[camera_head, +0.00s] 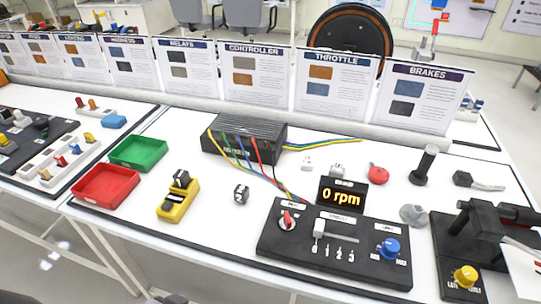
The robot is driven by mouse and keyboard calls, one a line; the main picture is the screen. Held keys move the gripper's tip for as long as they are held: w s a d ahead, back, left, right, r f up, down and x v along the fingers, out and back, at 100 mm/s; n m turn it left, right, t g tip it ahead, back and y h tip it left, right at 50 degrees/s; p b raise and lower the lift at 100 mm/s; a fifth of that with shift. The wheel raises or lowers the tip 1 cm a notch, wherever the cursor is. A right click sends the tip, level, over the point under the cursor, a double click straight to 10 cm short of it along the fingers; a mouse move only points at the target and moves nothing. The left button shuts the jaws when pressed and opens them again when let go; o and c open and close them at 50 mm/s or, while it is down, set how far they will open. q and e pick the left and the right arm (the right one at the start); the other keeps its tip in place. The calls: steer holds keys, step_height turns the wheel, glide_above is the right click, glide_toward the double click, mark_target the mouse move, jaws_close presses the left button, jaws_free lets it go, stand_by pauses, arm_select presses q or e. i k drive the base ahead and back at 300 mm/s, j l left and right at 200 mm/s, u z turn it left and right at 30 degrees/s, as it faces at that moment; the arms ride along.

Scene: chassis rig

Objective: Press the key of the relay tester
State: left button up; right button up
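A yellow hand-sized device (177,203), which looks like the relay tester, lies on the white table left of centre, in front of the red and green trays' right side. A dark relay-like block (182,178) sits at its far end, and a dark panel with a pale label shows on its near part. Its key is too small to make out clearly. A second small dark and grey cube (241,193) stands apart on the table to its right.
A red tray (106,187) and a green tray (138,153) lie left of the tester. A black controller box (244,139) with coloured wires stands behind. A black control panel (333,245) and rpm display (342,197) are to the right.

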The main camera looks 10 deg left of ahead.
mark_target(167, 205)
steer(key=k+j+u, duration=0.1)
steer(key=j+u, duration=0.15)
steer(key=u, duration=0.15)
steer(key=k+j+u, duration=0.1)
steer(key=j+u, duration=0.15)
steer(key=u, duration=0.2)
